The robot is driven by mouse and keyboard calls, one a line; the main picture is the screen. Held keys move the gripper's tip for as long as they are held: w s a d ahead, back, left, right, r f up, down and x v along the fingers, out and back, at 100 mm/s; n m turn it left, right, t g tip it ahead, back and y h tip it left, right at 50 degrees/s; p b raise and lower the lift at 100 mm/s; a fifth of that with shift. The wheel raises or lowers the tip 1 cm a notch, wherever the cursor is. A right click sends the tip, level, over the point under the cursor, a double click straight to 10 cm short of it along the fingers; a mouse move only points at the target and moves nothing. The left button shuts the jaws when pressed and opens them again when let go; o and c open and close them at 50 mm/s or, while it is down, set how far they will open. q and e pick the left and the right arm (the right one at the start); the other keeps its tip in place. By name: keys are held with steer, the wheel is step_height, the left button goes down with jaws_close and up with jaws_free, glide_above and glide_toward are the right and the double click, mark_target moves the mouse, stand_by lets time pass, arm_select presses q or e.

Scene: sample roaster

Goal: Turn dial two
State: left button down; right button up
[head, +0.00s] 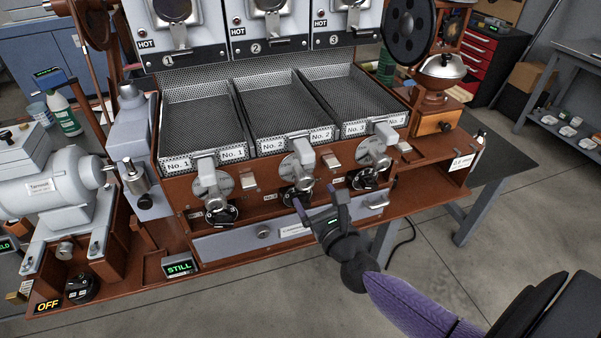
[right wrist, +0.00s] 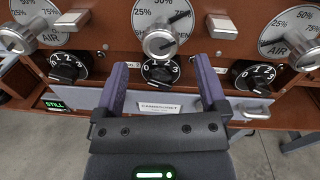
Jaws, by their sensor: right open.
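Dial two is the middle black numbered knob (head: 297,196) on the roaster's brown front, below the tray marked No. 2. In the right wrist view the same knob (right wrist: 158,73) sits under a silver percent knob (right wrist: 160,42), with white digits around it. I cannot tell its exact setting. My right gripper (head: 315,197) is open and empty just in front of the panel. In the right wrist view its purple fingers (right wrist: 159,68) appear on either side of the knob, with gaps; contact is not visible. My left gripper is not in view.
Similar black dials stand at left (head: 221,211) and right (head: 370,178), each under a silver AIR knob. A grey drawer (head: 240,241) with a label lies below the dials. A small STILL display (head: 179,267) stands at lower left. Floor is open at front right.

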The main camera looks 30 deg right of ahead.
mark_target(306, 184)
steer(key=w, duration=0.3)
steer(key=w+d, duration=0.1)
steer(key=w, duration=0.1)
steer(key=shift+w+b, duration=0.3)
steer(key=shift+b, duration=0.05)
jaws_close()
